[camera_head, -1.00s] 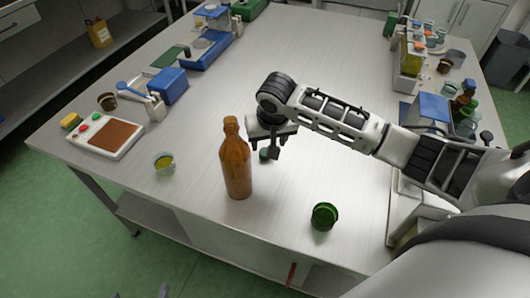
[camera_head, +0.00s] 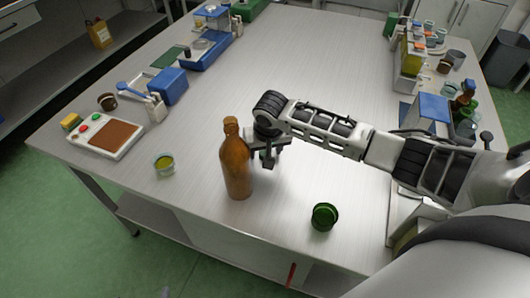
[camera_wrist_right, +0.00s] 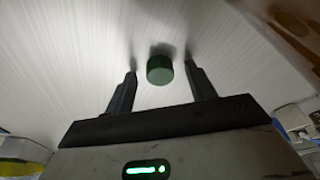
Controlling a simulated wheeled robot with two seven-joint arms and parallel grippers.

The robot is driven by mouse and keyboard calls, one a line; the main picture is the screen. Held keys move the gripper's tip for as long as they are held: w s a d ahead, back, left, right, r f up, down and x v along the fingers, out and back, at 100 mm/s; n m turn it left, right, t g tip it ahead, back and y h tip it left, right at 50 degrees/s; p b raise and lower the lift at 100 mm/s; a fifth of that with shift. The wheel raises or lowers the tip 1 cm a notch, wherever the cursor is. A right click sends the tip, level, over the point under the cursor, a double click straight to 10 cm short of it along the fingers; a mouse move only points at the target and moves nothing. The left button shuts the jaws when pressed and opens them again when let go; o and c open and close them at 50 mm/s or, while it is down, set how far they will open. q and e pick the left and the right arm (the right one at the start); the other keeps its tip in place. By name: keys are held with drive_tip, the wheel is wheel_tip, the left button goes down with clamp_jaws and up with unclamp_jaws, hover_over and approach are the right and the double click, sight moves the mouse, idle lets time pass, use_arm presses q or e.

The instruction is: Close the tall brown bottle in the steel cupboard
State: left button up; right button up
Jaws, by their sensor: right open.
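The tall brown bottle (camera_head: 236,168) stands upright on the steel-topped table, near its front edge. No separate cap can be made out on its neck. My right gripper (camera_head: 268,162) is just right of the bottle, open and pointing down. In the right wrist view a small dark green cap (camera_wrist_right: 160,70) lies on the table, between or just beyond the tips of the open fingers. In the head view the gripper mostly hides this cap. My left gripper cannot be made out.
A green cup (camera_head: 324,216) stands right of the bottle, and a small glass bowl with yellow-green contents (camera_head: 164,164) left of it. A control box with a brown plate (camera_head: 108,138) is farther left. Bottles and jars (camera_head: 466,105) crowd the right side. The table's middle (camera_head: 300,60) is clear.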

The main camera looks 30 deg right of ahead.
sight(265, 153)
drive_tip(key=c, duration=1)
wheel_tip(265, 153, up, 10)
